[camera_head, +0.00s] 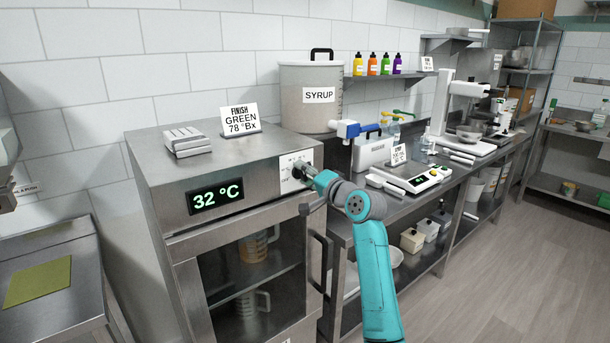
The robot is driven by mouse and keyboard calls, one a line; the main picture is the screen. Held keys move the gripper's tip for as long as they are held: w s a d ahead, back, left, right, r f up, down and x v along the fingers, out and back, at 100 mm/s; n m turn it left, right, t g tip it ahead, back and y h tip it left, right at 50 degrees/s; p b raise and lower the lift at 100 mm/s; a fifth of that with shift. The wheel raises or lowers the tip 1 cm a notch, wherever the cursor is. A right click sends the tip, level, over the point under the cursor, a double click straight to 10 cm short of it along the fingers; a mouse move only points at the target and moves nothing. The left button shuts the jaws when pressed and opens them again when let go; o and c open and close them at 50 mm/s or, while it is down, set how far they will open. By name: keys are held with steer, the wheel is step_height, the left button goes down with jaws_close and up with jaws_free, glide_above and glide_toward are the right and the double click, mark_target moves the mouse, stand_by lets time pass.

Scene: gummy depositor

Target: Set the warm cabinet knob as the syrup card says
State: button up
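The steel warm cabinet (245,172) stands at centre left with a glass door. Its green display (215,197) reads 32 °C. A white knob panel (289,177) is on the front, right of the display. My gripper (303,172) is at this panel, coming from the right, and covers the knob, so its setting cannot be read. Whether the fingers touch or grip it cannot be told. A card (240,119) on the cabinet top reads FINISH GREEN 78 °Bx. A lidded pot (311,75) labelled SYRUP stands behind the cabinet.
A small device (186,141) lies on the cabinet top. Another card (398,155), too small to read surely, stands by a scale (411,178) on the right bench. Coloured bottles (372,65) stand on a wall shelf. Jugs (254,245) are inside the cabinet. The floor at right is clear.

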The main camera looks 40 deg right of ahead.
steer(key=shift+o, duration=1)
steer(key=shift+s, duration=0.15)
steer(key=s, duration=1.1)
steer(key=shift+s, duration=0.4)
steer(key=shift+d, duration=0.15)
